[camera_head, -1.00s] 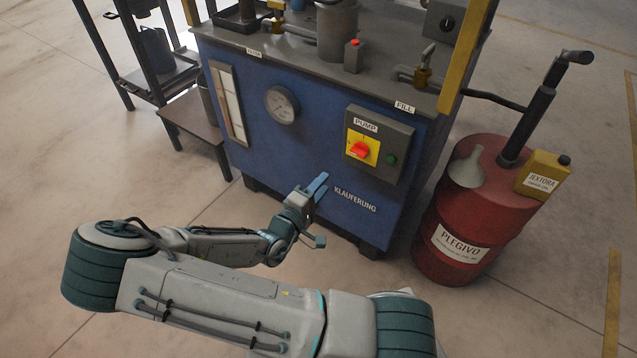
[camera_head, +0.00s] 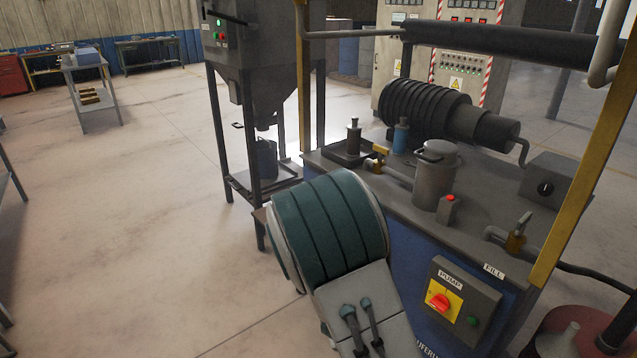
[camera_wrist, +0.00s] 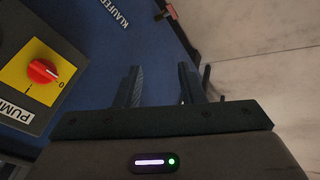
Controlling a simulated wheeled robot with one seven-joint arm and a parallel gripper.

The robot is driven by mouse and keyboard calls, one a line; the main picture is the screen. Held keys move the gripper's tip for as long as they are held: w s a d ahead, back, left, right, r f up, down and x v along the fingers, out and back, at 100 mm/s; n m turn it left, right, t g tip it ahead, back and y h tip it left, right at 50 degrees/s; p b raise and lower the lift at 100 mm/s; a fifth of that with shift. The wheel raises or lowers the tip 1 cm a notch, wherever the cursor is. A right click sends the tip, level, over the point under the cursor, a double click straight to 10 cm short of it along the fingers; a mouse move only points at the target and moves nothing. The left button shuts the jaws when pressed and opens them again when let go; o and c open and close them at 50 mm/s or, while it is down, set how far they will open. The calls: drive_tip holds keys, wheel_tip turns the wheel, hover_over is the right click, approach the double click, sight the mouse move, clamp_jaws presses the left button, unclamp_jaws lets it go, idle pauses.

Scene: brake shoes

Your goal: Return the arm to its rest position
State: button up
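My gripper (camera_wrist: 160,88) shows in the wrist view with its two fingers apart and nothing between them. Beyond it are the blue front of the machine and the pale floor. In the head view, the gripper is out of sight; only a grey and teal part of my arm shows, in front of the machine's left side. The pump switch, a red knob on a yellow plate (camera_head: 443,299), is on the machine's front. It also shows at the left of the wrist view (camera_wrist: 38,75), apart from the fingers.
The machine's grey top (camera_head: 480,205) carries a canister (camera_head: 435,178), valves and a ribbed cylinder. A dark hopper stand (camera_head: 250,90) is behind my arm. A red drum (camera_head: 590,330) stands at lower right. Open floor (camera_head: 120,220) lies to the left.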

drive_tip(key=s+a+r+m+g+y+p, duration=0.1)
drive_tip(key=s+r+y+p, duration=0.15)
drive_tip(key=r, duration=0.65)
drive_tip(key=s+a+r+y+p, duration=0.1)
drive_tip(key=s+a+r+y, duration=0.15)
drive_tip(key=r, duration=0.65)
drive_tip(key=s+d+r+h+p, duration=0.1)
drive_tip(key=s+d+r+p, duration=0.1)
drive_tip(key=s+d+r, duration=0.2)
drive_tip(key=s+d+r+m+g+h+p, duration=0.1)
drive_tip(key=s+d+r, duration=0.3)
drive_tip(key=s+r, duration=0.4)
wheel_tip(320, 180, up, 2)
drive_tip(key=shift+d+m+p, duration=0.25)
drive_tip(key=shift+m+p, duration=0.05)
drive_tip(key=shift+p, duration=0.1)
drive_tip(key=shift+w, duration=0.1)
drive_tip(key=shift+c, duration=0.2)
